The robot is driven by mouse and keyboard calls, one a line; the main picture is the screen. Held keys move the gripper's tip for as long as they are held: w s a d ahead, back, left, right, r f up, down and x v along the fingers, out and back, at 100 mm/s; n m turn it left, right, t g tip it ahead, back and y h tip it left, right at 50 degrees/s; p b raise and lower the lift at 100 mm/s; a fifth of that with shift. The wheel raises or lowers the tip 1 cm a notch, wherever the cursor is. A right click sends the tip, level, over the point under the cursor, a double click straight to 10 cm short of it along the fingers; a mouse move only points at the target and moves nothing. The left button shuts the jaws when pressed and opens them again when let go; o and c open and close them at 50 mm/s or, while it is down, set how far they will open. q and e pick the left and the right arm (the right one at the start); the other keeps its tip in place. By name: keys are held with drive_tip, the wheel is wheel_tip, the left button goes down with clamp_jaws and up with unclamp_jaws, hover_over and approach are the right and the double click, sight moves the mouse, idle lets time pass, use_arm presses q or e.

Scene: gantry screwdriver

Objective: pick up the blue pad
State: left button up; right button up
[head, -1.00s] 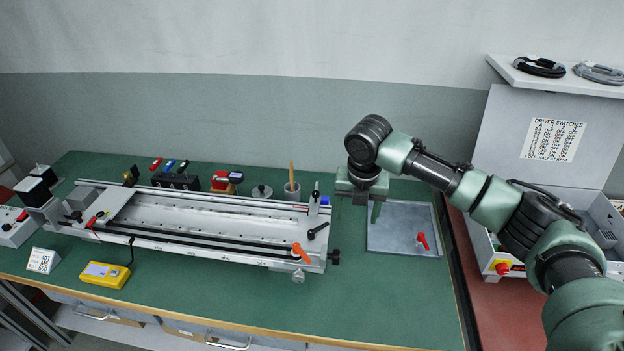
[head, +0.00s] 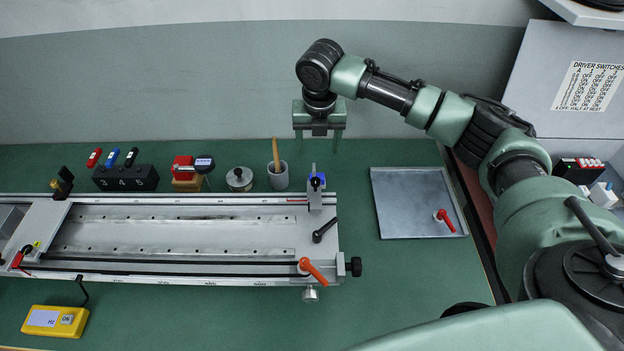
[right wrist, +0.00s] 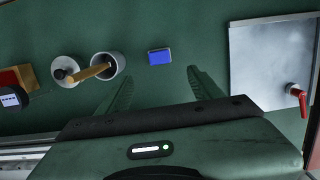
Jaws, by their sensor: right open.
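The blue pad (right wrist: 160,57) lies flat on the green bench in the right wrist view, a small blue block with a pale edge. In the head view the blue pad (head: 322,180) shows only partly, behind the upright post at the rail's right end. My right gripper (head: 318,142) is open and empty, pointing down above the back of the bench, beyond the pad in the picture. In the right wrist view its two fingers (right wrist: 158,77) are spread apart, with the pad between their lines and just past the tips. My left gripper is not in view.
A grey cup (head: 278,178) with a wooden handle and a round metal weight (head: 239,179) stand left of the pad. The long metal rail bed (head: 180,237) lies in front. A grey tray (head: 410,192) with a red-handled part (head: 443,217) lies to the right.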

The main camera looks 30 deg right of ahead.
drive_tip(key=b, duration=0.4)
approach(317, 173)
drive_tip(key=f, duration=0.1)
wheel_tip(317, 173, down, 8)
drive_tip(key=shift+w+r+p, duration=0.15)
drive_tip(key=shift+r+p, duration=0.05)
drive_tip(key=shift+p, duration=0.15)
clamp_jaws()
drive_tip(key=shift+r, duration=0.2)
wheel_tip(317, 173, up, 20)
drive_tip(key=shift+f, duration=0.15)
